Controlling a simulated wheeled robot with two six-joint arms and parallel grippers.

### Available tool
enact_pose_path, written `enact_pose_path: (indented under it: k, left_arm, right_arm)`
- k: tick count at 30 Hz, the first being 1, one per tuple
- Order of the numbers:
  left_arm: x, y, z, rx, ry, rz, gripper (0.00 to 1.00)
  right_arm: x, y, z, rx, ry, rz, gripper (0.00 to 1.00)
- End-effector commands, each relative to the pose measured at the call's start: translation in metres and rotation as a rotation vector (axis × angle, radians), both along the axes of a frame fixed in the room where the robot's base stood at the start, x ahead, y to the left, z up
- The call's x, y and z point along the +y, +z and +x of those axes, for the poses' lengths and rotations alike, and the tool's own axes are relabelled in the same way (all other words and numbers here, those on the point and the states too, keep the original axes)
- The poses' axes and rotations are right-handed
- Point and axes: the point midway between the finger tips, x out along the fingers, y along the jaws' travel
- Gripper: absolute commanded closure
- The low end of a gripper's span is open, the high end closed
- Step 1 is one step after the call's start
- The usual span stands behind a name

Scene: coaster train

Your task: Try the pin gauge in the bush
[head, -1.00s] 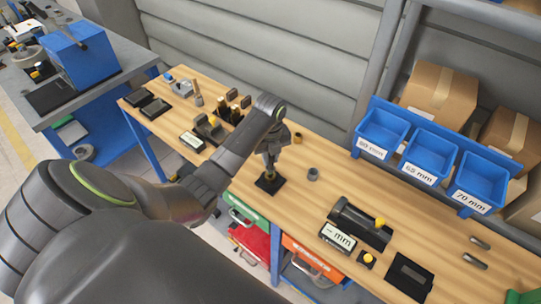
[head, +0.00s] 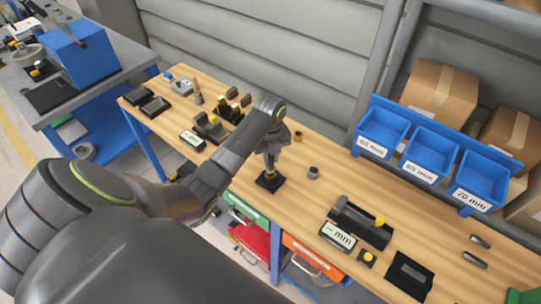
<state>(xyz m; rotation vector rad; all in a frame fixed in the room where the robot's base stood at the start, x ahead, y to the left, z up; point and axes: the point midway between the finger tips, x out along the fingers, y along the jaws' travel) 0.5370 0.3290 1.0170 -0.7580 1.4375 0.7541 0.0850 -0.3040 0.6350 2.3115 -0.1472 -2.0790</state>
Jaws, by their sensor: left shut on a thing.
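My left gripper (head: 270,160) points down over a small black square block (head: 270,182) near the front edge of the wooden bench. It is shut on a small, slim thing, seemingly the pin gauge, mostly hidden by the fingers. A yellowish bit shows just under the fingertips, close above or at the block. I cannot tell whether the gauge is in a bore. A grey ring-like bush (head: 313,173) stands on the bench to the right of the gripper. A smaller brown bush (head: 298,136) stands behind it. My right gripper is not in view.
The wooden bench (head: 400,225) is clear between the grey bush and a black fixture (head: 361,226) with a yellow knob. A "mm" display (head: 338,236) stands before it. Blue labelled bins (head: 432,152) line the back right. Dark holders (head: 212,127) stand to the left.

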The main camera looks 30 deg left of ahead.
Motion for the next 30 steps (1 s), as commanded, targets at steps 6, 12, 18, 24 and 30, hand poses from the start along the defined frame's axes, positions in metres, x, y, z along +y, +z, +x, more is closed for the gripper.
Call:
enact_pose_path:
  k: [6,12,18,24,30]
  left_arm:
    - [-0.0001,-0.0028,0.0001,0.0,0.0,0.0,1.0]
    - [-0.0001,-0.0052,0.0002,-0.001,0.0,0.0,1.0]
    - [-0.0001,-0.0076,0.0002,-0.001,0.0,0.0,1.0]
    - [-0.0001,-0.007,0.0002,-0.001,0.0,0.0,1.0]
    - [-0.0001,-0.007,0.0002,-0.001,0.0,0.0,1.0]
  right_arm:
    - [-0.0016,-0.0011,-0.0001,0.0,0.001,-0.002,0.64]
    - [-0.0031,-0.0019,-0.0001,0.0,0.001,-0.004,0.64]
    - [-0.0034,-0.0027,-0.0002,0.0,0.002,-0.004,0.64]
    - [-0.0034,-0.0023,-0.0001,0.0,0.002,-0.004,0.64]
    - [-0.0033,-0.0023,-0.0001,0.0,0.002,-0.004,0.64]
